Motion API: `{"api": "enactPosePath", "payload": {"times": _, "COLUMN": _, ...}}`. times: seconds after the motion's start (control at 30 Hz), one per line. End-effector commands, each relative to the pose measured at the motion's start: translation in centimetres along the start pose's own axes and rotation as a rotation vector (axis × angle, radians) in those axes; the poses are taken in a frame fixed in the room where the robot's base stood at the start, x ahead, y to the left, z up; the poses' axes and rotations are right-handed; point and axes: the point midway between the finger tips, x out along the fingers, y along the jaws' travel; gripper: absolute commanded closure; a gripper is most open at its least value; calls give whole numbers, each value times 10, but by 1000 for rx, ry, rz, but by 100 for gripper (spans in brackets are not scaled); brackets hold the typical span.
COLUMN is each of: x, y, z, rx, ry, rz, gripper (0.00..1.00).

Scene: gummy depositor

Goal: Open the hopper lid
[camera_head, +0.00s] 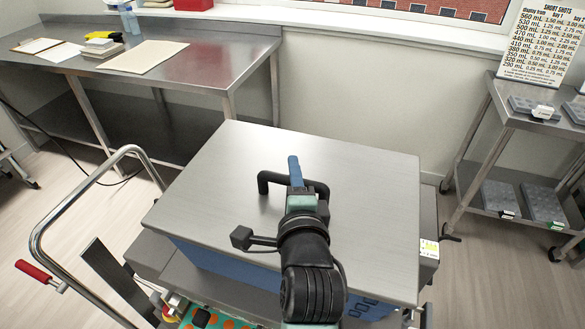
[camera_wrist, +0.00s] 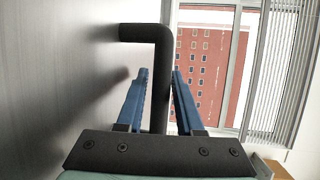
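The hopper lid (camera_head: 215,185) is a large flat grey metal plate, lying shut on top of the blue hopper body (camera_head: 205,262). Its black bar handle (camera_head: 266,182) stands up near the middle of the lid. My gripper (camera_head: 295,172) is over the lid at the handle, with its blue fingers reaching across the bar. In the wrist view the handle (camera_wrist: 160,50) runs between the two fingers (camera_wrist: 160,85), with a narrow gap visible at the left finger. The gripper looks open around the bar. Part of the handle is hidden by my gripper.
A steel table (camera_head: 200,55) with papers stands behind at the left. A metal push rail (camera_head: 75,195) curves up at the left of the machine. A shelf cart (camera_head: 520,120) with grey molds is at the right. Space above the lid is free apart from my arm.

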Motion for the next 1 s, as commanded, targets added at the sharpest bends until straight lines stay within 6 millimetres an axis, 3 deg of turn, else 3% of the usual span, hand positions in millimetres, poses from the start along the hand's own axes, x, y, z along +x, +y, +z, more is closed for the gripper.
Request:
{"api": "enactPosePath", "payload": {"times": 0.17, "x": 12, "y": 0, "z": 0, "rx": 0, "ry": 0, "rz": -1, "gripper": 64}}
{"api": "enactPosePath", "payload": {"times": 0.47, "x": 13, "y": 0, "z": 0, "rx": -1, "ry": 0, "rz": -1, "gripper": 64}}
{"api": "enactPosePath", "payload": {"times": 0.67, "x": 13, "y": 0, "z": 0, "rx": -1, "ry": 0, "rz": 0, "gripper": 98}}
{"api": "enactPosePath", "payload": {"times": 1.0, "x": 13, "y": 0, "z": 0, "rx": 0, "ry": 0, "rz": 0, "gripper": 100}}
